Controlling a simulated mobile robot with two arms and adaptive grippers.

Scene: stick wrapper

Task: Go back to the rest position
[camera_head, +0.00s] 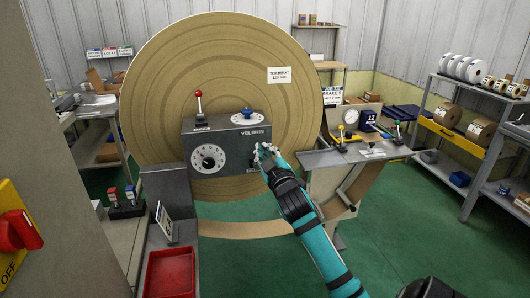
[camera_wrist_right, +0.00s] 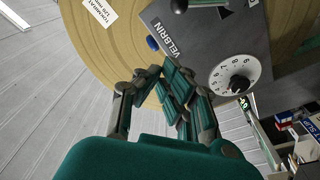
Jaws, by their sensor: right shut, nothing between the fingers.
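My right gripper (camera_head: 265,155) is at the right end of the grey VELBRIN control box (camera_head: 212,150), in front of the large tan roll (camera_head: 160,80). In the right wrist view my right gripper (camera_wrist_right: 172,92) is shut with nothing between its fingers. The control box (camera_wrist_right: 205,45) and its white dial (camera_wrist_right: 235,75) lie beyond the fingers there. Whether the fingertips touch the box, I cannot tell. My left gripper is not in view.
A grey side table (camera_head: 350,155) with gauges stands right of my arm. Shelves (camera_head: 455,140) with rolls stand far right. A red tray (camera_head: 170,273) is at the lower left, near a yellow panel with a red switch (camera_head: 18,230). Green floor (camera_head: 420,220) is clear at right.

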